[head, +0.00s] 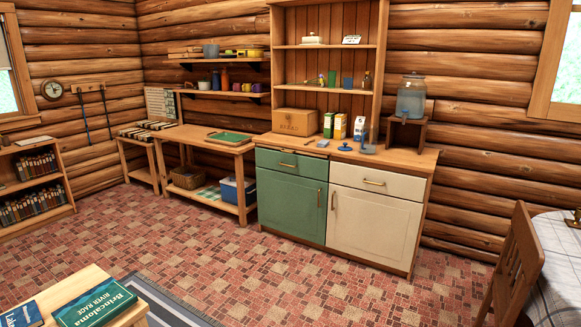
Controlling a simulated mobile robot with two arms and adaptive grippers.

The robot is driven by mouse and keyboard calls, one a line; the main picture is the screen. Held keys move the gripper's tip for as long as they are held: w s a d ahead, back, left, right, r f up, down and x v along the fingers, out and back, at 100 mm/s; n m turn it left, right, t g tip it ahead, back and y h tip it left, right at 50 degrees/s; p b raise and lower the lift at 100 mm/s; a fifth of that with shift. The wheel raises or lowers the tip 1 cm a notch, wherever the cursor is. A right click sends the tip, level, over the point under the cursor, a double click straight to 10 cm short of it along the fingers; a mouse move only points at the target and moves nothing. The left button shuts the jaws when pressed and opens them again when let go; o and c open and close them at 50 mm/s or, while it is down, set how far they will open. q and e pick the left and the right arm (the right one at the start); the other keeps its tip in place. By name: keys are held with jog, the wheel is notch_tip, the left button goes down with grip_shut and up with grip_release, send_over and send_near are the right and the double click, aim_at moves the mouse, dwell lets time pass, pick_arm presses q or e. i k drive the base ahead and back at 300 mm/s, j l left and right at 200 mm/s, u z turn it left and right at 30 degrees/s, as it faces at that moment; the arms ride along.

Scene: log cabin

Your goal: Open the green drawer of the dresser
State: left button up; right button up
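The dresser (425,208) stands against the log wall, right of centre, with an open hutch above it. Its green drawer (292,164) is at the upper left of the base and looks closed, flush above a green cupboard door (291,206). The drawer has a small horizontal brass handle (287,165). Beside it is a cream drawer (377,181) with its own handle, also closed. Neither of my grippers is in the head view. The dresser is some way off across the floor.
A tiled floor (200,245) lies clear before the dresser. A low wooden table (75,277) with books is at the near left. A chair (515,262) and a cloth-covered table (560,250) stand at the right. A bench (205,145) adjoins the dresser's left.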

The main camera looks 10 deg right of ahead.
aim_at(307, 166)
jog(key=i+u, duration=0.1)
jog(key=i, duration=1.5)
